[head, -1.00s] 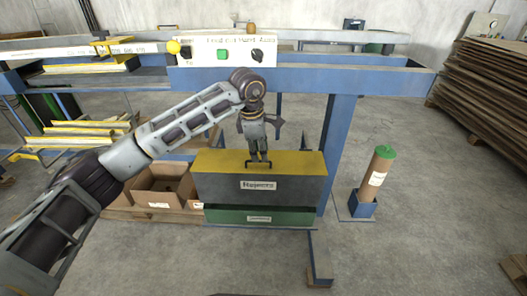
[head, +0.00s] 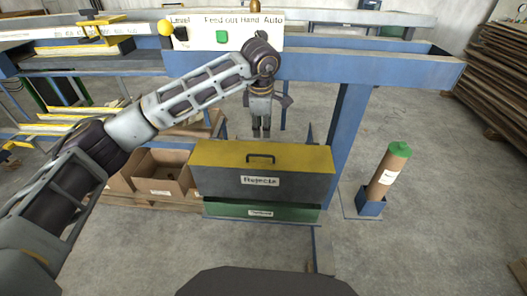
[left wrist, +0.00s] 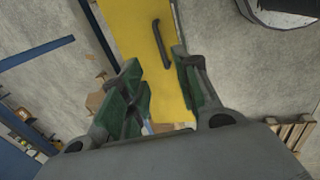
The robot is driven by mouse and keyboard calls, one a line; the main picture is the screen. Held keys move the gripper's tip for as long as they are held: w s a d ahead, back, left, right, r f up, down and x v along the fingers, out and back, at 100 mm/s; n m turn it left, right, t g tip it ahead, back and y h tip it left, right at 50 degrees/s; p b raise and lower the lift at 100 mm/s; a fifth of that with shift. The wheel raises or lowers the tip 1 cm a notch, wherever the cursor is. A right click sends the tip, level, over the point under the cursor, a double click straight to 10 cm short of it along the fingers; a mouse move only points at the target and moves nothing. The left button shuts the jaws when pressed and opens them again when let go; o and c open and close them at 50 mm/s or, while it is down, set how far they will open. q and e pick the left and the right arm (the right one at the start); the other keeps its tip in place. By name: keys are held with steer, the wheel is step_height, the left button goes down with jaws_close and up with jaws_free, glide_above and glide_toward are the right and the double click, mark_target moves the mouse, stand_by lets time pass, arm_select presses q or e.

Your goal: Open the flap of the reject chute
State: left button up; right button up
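The reject chute is a dark grey box (head: 285,187) labelled "Rejects", low in the middle of the head view. Its yellow top flap (head: 215,152) lies flat and closed, with a black bar handle (head: 260,158) on it. My left gripper (head: 261,135) points down just behind and above the handle, apart from it. In the left wrist view my gripper (left wrist: 167,90) has its green-padded fingers spread with nothing between them. The yellow flap (left wrist: 135,25) and handle (left wrist: 161,42) show beyond the fingertips. My right gripper is not in view.
A green-fronted box (head: 225,210) sits under the chute. Cardboard boxes (head: 158,178) stand left of it. A blue frame post (head: 350,130) and a brown roll with a green cap (head: 388,170) stand to the right. The floor in front is mostly clear.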

mark_target(263, 156)
arm_select(q)
steer(key=shift+w+f, duration=0.45)
steer(key=shift+f, duration=1.85)
steer(key=shift+w+f, duration=0.5)
steer(key=shift+f, duration=1.75)
steer(key=shift+w+f, duration=0.45)
steer(key=shift+f, duration=1.85)
steer(key=shift+c, duration=0.5)
jaws_close()
